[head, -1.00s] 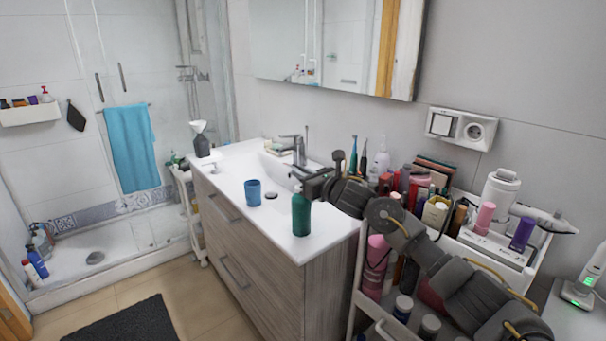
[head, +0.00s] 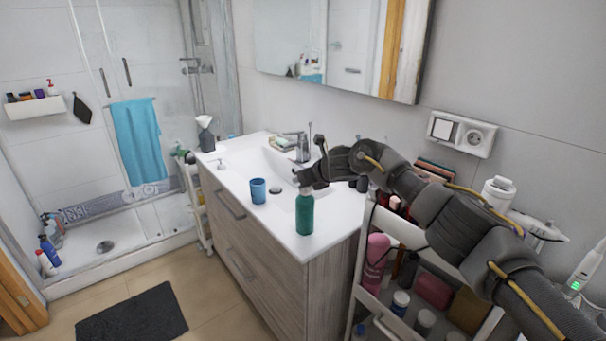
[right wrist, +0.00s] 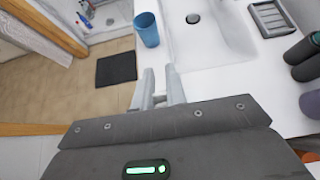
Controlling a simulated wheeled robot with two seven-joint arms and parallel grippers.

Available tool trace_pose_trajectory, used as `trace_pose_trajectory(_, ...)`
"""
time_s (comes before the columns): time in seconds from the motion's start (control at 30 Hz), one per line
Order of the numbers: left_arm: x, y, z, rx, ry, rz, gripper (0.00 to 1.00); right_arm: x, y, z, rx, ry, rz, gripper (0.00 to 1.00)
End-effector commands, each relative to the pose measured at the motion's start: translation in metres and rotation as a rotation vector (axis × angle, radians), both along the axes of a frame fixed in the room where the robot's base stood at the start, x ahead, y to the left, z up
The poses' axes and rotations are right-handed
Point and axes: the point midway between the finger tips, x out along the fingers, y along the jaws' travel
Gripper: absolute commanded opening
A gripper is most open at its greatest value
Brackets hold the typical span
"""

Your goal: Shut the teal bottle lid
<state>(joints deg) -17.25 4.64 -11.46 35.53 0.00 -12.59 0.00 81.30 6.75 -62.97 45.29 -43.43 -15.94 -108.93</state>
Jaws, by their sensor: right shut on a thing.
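The teal bottle (head: 304,214) stands upright at the front edge of the white sink counter in the head view. My right gripper (head: 306,186) is at the bottle's top, its arm coming in from the right. Its fingers hide most of the lid, so I cannot see how the lid sits. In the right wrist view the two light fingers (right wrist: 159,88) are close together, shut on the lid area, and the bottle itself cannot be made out. My left gripper is in neither view.
A blue cup (head: 258,191) stands left of the bottle, with the faucet (head: 301,146) behind. A cart (head: 392,326) crowded with cosmetics stands right of the counter, under my right arm. A dark mat (head: 132,314) lies on the floor.

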Motion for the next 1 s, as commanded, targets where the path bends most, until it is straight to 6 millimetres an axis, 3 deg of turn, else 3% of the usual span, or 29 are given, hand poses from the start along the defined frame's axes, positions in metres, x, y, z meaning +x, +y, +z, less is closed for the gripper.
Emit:
trace_pose_trajectory(0.53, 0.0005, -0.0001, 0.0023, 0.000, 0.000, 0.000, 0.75, 0.0001, 0.0005, -0.0037, -0.018, 0.025, 0.001, 0.00)
trace_pose_trajectory(0.57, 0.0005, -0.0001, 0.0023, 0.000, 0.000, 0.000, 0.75, 0.0001, 0.0005, -0.0037, -0.018, 0.025, 0.001, 0.17)
trace_pose_trajectory(0.7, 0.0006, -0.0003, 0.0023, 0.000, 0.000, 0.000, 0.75, 0.0003, 0.0006, -0.0031, -0.017, 0.025, 0.001, 0.36)
trace_pose_trajectory(1.0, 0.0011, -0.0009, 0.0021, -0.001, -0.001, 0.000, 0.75, 0.0003, 0.0004, -0.0014, -0.015, 0.022, 0.001, 0.36)
